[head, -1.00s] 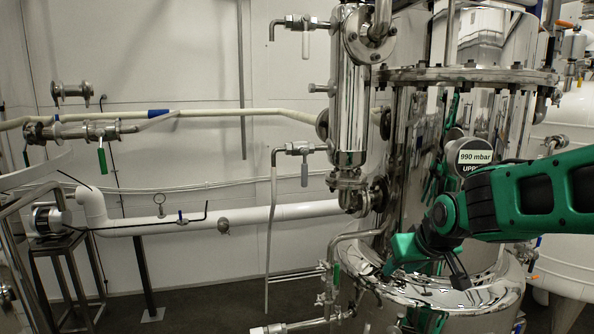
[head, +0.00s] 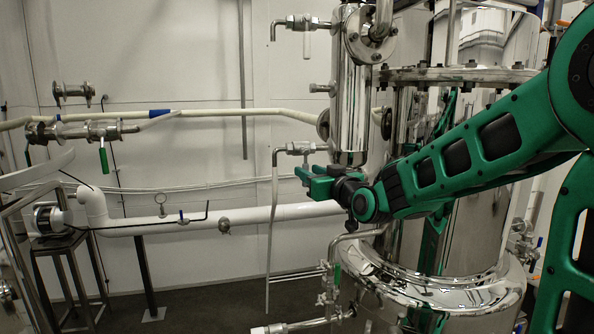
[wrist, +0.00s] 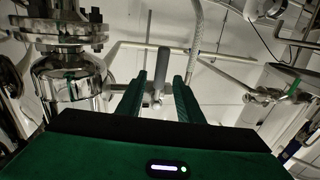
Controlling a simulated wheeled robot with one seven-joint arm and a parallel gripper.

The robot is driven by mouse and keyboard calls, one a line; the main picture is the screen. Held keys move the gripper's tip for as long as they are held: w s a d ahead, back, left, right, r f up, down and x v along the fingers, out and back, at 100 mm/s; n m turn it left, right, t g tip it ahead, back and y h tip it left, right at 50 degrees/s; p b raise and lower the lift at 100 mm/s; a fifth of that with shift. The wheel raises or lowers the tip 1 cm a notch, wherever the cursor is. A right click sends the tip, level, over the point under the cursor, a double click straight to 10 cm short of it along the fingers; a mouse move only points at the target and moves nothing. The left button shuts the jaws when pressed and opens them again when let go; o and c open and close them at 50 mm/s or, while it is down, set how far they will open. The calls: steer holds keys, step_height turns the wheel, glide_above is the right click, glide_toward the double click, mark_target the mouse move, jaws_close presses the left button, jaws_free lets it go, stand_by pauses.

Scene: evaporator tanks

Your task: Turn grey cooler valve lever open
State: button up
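In the wrist view the grey valve lever (wrist: 161,62) stands upright in the picture, between the two green fingers of my gripper (wrist: 160,80). The fingers are apart, with visible gaps on both sides of the lever. The small metal valve body (wrist: 157,101) shows below the lever. In the head view my gripper (head: 307,180) is just under the lower valve (head: 299,149) on the thin vertical pipe, left of the tall steel column. Another grey lever (head: 306,45) hangs from the upper valve.
The polished steel column (head: 349,100) and the large tank (head: 455,235) stand close to my arm on the right. A white horizontal pipe (head: 270,214) runs behind and below. A green-handled valve (head: 103,158) is at far left. The wall space left of my gripper is fairly open.

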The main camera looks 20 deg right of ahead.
steer(key=w+a, duration=0.1)
steer(key=w, duration=0.6)
steer(key=shift+a, duration=0.15)
steer(key=shift+a, duration=0.1)
jaws_close()
